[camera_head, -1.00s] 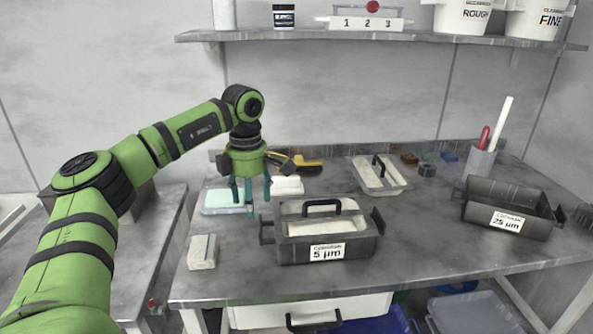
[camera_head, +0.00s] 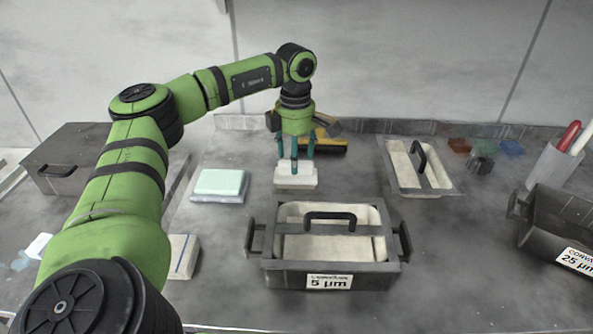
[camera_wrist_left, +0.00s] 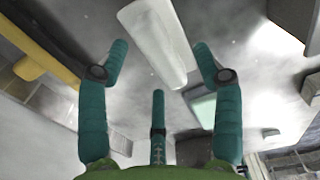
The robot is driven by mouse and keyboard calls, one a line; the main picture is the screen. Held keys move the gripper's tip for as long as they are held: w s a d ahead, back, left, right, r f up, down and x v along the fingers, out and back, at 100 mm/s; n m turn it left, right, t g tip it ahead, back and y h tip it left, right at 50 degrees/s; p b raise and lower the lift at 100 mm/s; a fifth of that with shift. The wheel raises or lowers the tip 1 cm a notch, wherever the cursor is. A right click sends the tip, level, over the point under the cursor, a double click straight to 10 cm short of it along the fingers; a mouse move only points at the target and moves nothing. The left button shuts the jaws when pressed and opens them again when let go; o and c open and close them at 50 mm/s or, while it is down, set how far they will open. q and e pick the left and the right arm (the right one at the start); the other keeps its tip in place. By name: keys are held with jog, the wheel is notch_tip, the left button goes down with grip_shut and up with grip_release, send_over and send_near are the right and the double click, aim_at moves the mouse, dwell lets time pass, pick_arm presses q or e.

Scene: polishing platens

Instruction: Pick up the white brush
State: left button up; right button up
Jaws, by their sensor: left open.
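The white brush (camera_head: 296,181) appears as a pale block lying on the grey bench, behind the 5 µm tray. My left gripper (camera_head: 294,160) points down right over it, with its teal fingers apart and partly covering it. In the left wrist view the white brush (camera_wrist_left: 154,42) lies beyond the spread fingers of the left gripper (camera_wrist_left: 160,62), between the two outer ones. Nothing is held. I cannot tell whether the fingertips touch the brush. My right gripper is not in view.
The 5 µm tray (camera_head: 272,272) with a black handle stands just in front. A mint-topped block (camera_head: 219,183) is to the left and a yellow-black brush (camera_head: 330,146) behind. Another handled tray (camera_head: 440,186) is to the right. The bench between the trays is clear.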

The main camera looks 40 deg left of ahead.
pick_arm(q)
notch_tip(320, 180, down, 2)
jog(key=shift+w+f, duration=0.15)
jog(key=shift+f, duration=0.1)
jog(key=c, duration=1.3)
jog(key=shift+r, duration=0.1)
